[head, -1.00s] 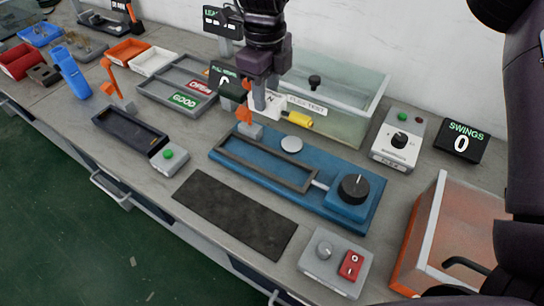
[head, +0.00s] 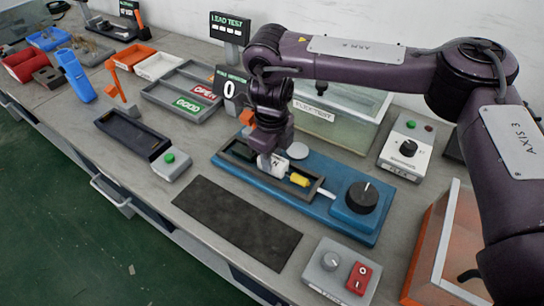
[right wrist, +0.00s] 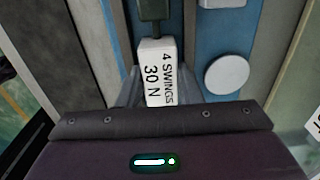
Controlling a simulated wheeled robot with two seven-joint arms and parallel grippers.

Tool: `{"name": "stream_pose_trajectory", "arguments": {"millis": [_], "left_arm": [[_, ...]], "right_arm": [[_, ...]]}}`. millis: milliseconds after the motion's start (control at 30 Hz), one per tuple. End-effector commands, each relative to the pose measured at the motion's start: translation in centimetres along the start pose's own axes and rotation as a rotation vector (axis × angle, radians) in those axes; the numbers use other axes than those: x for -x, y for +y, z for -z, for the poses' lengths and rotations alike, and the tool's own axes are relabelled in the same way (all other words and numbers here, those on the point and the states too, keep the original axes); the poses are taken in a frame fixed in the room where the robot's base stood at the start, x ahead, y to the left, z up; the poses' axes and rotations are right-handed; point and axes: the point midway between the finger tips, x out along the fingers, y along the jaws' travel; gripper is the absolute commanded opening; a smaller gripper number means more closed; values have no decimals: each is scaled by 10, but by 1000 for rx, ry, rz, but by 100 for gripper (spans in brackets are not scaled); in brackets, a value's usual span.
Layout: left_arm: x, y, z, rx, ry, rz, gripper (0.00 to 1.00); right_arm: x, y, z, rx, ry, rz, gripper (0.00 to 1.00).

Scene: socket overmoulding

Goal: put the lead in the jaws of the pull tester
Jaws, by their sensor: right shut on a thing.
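The lead shows as a white tag (head: 279,167) with a yellow end (head: 300,180). The tag reads "4 SWINGS 30 N" in the right wrist view (right wrist: 153,75). My right gripper (head: 270,165) is shut on the lead, over the left half of the grey frame on the blue pull tester (head: 320,208). The yellow end points right, along the frame. A dark green block (right wrist: 152,10) lies just beyond the tag. The tester has a black knob (head: 362,195) and an orange lever (head: 247,118). I cannot tell whether the lead touches the jaws. My left gripper is out of view.
A clear-sided tank (head: 345,115) stands behind the tester. A dark mat (head: 235,220) lies in front, with a switch box (head: 342,272) to its right. Grey trays marked GOOD and OPEN (head: 187,92) stand left. A display reading 0 (head: 231,88) stands behind.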

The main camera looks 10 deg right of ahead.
Motion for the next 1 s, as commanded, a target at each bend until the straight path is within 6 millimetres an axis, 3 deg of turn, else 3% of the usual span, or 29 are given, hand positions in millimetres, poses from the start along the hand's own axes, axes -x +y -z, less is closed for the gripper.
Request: {"name": "stream_pose_trajectory", "arguments": {"millis": [333, 367, 533, 833, 1000], "left_arm": [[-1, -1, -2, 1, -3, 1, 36], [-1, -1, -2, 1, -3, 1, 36], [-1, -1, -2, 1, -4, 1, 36], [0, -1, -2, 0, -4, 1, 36], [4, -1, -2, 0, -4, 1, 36]], "right_arm": [[-3, 0, 0, 0, -1, 0, 8], [-3, 0, 0, 0, -1, 0, 33], [-2, 0, 0, 0, -1, 0, 54], [0, 0, 0, 0, -1, 1, 54], [22, -1, -1, 2, -5, 4, 54]]}}
